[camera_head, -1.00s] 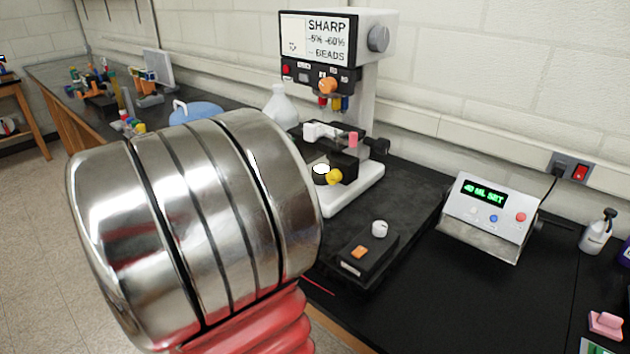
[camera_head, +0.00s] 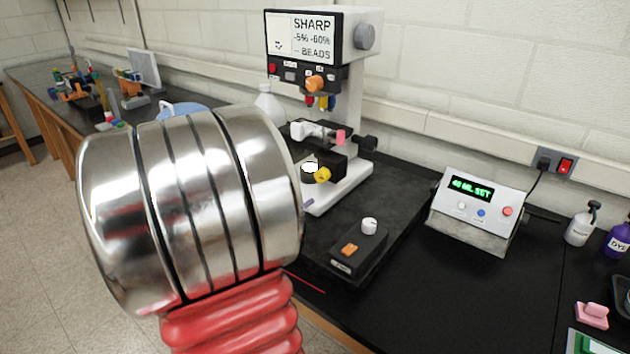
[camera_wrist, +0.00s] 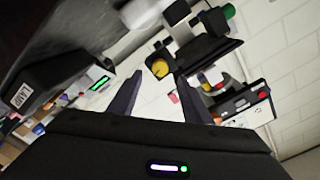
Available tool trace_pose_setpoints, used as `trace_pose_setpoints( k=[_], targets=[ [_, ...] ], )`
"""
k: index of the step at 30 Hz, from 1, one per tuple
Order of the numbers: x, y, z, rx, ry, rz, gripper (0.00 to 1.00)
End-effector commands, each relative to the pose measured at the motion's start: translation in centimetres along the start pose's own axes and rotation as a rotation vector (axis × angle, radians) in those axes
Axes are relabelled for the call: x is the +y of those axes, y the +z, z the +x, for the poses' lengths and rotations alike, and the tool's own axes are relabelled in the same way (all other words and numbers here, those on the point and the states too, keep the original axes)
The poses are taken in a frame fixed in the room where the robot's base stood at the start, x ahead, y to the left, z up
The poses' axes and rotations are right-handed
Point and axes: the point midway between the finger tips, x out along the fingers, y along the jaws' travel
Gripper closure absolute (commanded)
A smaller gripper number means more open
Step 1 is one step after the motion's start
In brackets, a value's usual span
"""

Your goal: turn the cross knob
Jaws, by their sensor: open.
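A machine (camera_head: 348,95) with a "SHARP -5% -60% BEADS" panel stands on the bench. It carries a yellow knob (camera_head: 322,174) low on its stage, an orange knob (camera_head: 315,84) on its head, a grey knob (camera_head: 365,37) on its side and a black knob (camera_head: 369,143) at the stage's right. None shows a clear cross shape, so I cannot tell which is the cross knob. In the wrist view, the yellow knob (camera_wrist: 160,68) appears between the fingertips of my open gripper (camera_wrist: 159,76), apparently beyond them. The head view does not show my gripper.
A black box (camera_head: 358,250) with a white knob and orange switch sits in front of the machine. A display box (camera_head: 477,212) reading "40 ML SET" stands right, with bottles (camera_head: 582,226) beyond. A blue kettle-like vessel (camera_head: 183,109) is partly hidden behind my arm.

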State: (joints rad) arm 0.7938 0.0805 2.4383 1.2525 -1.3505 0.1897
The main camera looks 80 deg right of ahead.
Motion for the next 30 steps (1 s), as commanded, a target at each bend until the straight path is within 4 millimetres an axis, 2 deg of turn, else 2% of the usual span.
trace_pose_setpoints(
  k=[18,30],
  targets=[
    [0.0,0.0,6.9,0.0,0.001,-0.001,0.55],
    [0.0,0.1,7.5,-0.001,0.0,-0.001,0.55]
  ],
)
